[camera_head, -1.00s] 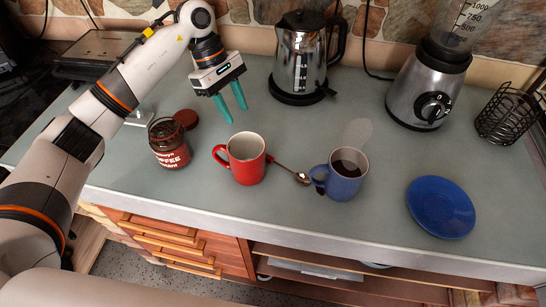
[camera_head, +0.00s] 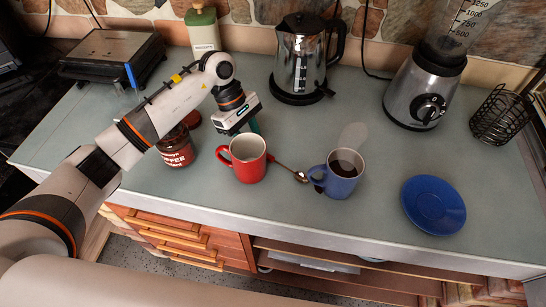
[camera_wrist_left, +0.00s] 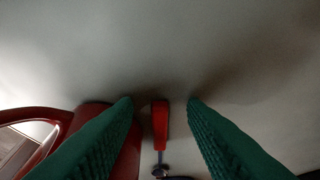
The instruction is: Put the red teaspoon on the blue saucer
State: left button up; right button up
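The red teaspoon (camera_head: 299,175) lies on the counter between the red mug and the blue mug, its metal bowl toward the blue mug; the red mug hides part of its handle. In the left wrist view, its red handle (camera_wrist_left: 160,127) shows between my two green fingers. My left gripper (camera_head: 252,128) is behind the red mug, low over the counter; in the wrist view it (camera_wrist_left: 160,103) is open, with gaps on both sides of the handle. The blue saucer (camera_head: 433,204) lies empty at the right. My right gripper is not in view.
The red mug (camera_head: 247,158) stands close beside my left gripper. The blue mug (camera_head: 340,175) holds dark liquid. A coffee jar (camera_head: 176,150), kettle (camera_head: 300,60), blender (camera_head: 424,90) and wire basket (camera_head: 501,117) stand around. Counter is clear between blue mug and saucer.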

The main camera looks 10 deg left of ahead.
pick_arm(q)
jog(key=shift+f+b, duration=0.1)
jog(key=shift+b, duration=0.25)
grip_shut()
jog(key=shift+r+p, duration=0.3)
jog(key=shift+p, duration=0.25)
notch_tip(320, 180, up, 18)
jog(key=p, duration=0.7)
jog(key=shift+f, duration=0.15)
